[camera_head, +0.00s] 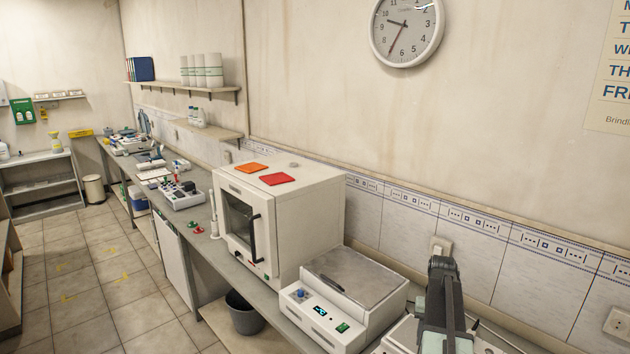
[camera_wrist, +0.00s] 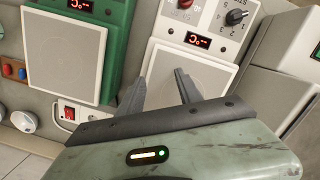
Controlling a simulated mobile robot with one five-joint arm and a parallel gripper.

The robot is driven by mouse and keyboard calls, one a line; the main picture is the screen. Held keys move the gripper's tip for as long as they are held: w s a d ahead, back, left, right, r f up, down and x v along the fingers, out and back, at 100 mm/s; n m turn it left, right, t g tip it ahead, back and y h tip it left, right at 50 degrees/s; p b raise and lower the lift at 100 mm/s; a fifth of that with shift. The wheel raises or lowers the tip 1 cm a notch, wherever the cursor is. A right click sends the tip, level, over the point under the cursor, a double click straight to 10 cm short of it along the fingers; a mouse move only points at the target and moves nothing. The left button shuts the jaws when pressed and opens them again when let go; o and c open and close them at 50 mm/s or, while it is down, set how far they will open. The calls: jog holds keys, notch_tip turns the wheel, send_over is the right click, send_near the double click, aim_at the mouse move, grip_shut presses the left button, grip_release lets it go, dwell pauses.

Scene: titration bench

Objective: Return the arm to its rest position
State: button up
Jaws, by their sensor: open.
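My gripper (camera_wrist: 158,86) shows in the wrist view with its two dark fingers spread apart and nothing between them. It is over the pale plate of a white instrument (camera_wrist: 209,18) with a red-lit display and a dark knob. I cannot tell the height of the fingertips above the plate. In the head view my arm (camera_head: 441,300) stands up at the lower right, at the near end of the bench. My fingers cannot be made out there.
A green instrument (camera_wrist: 115,45) with a similar plate is left of my gripper. A white cabinet (camera_head: 305,212) with a dark door stands on the bench. A low white device (camera_head: 340,298) with a grey top lies between it and my arm. The tiled wall (camera_head: 470,235) runs behind.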

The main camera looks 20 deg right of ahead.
jog(key=w+a, duration=0.1)
jog(key=a, duration=0.3)
jog(key=w+a+n, duration=0.1)
jog(key=w+a, duration=0.1)
jog(key=a, duration=0.2)
jog(key=w+a+n, duration=0.1)
jog(key=w+a, duration=0.1)
jog(key=a, duration=0.2)
jog(key=shift+a, duration=0.25)
jog(key=a+f+n+t+b, duration=0.1)
jog(key=a+n, duration=0.4)
jog(key=a, duration=2.5)
jog(key=shift+s+a+f+n+h+b, duration=0.2)
jog(key=shift+s+f+n+h+b, duration=0.2)
jog(key=shift+s+f, duration=0.05)
